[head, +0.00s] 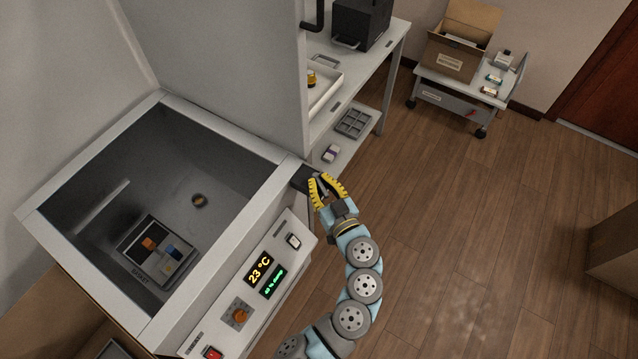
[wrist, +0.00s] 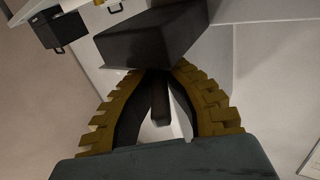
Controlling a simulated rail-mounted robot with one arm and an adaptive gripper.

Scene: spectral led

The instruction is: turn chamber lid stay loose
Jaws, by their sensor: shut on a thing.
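The test chamber (head: 232,228) stands at the left in the head view, and its inside shows from above. A large grey upright panel (head: 225,60) rises behind it; it looks like the raised lid. A dark block (head: 302,178), likely the lid stay's handle, sits at the chamber's right corner. My gripper (head: 324,184) is at this block with its yellow fingers closed in. In the wrist view the dark block (wrist: 150,38) lies just beyond my gripper (wrist: 160,75), and a dark stem (wrist: 159,105) runs between the fingers. The fingertips partly hide where block and stem meet.
The chamber holds a socket board (head: 143,266) and a small round part (head: 199,200). Its front panel has a 23 °C display (head: 259,269), an orange knob (head: 240,315) and a red switch (head: 213,353). A shelf unit (head: 388,62) stands behind; the wooden floor (head: 480,200) at right is clear.

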